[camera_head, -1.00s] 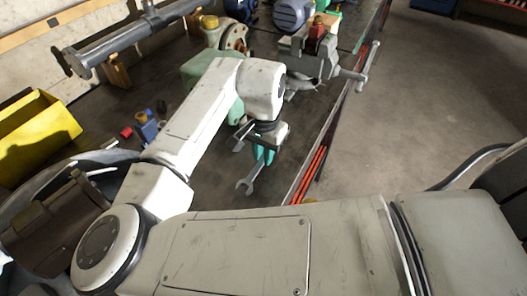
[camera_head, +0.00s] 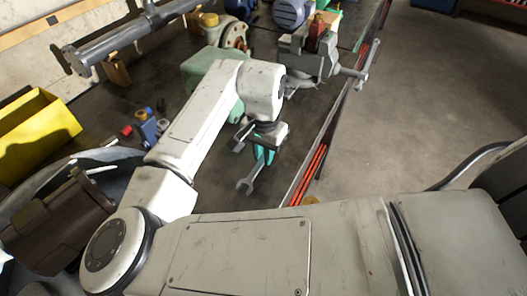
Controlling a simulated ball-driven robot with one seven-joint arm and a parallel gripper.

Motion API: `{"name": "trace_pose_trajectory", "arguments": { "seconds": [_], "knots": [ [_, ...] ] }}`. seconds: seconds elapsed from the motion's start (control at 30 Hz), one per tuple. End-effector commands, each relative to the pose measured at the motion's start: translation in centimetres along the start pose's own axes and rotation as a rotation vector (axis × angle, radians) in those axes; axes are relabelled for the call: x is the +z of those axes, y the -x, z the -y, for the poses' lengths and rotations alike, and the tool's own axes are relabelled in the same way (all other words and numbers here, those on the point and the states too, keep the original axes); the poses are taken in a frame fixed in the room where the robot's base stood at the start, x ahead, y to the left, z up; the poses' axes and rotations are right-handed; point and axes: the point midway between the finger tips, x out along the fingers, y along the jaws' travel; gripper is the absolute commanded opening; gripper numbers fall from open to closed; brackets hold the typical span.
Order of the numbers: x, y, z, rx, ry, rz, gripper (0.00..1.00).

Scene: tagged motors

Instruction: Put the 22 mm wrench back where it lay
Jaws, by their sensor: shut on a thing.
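The wrench (camera_head: 248,182) is a grey metal tool with an open jaw end pointing down toward the front of the picture. My gripper (camera_head: 262,158), with teal fingers, is shut on the wrench's handle. The wrench is over the dark bench top, near its right edge. I cannot tell whether it touches the bench or hangs just above it. Its upper end is hidden by my gripper, and no size marking can be read.
A vise (camera_head: 312,58) with a red thing in its jaws stands behind my gripper at the bench edge. A green motor (camera_head: 205,62) is behind my arm. A yellow bin (camera_head: 38,132) stands left. Bare dark bench top (camera_head: 215,180) lies left of the wrench.

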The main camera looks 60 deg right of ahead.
Motion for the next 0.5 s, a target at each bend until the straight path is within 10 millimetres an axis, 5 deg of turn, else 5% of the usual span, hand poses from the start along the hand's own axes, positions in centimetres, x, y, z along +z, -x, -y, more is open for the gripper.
{"name": "trace_pose_trajectory", "arguments": {
  "seconds": [0.47,0.5],
  "knots": [
    [0.0,-0.79,0.02,-0.001,0.001,0.0,0.0],
    [0.0,-0.79,0.02,0.0,0.001,0.0,0.21]
  ]
}}
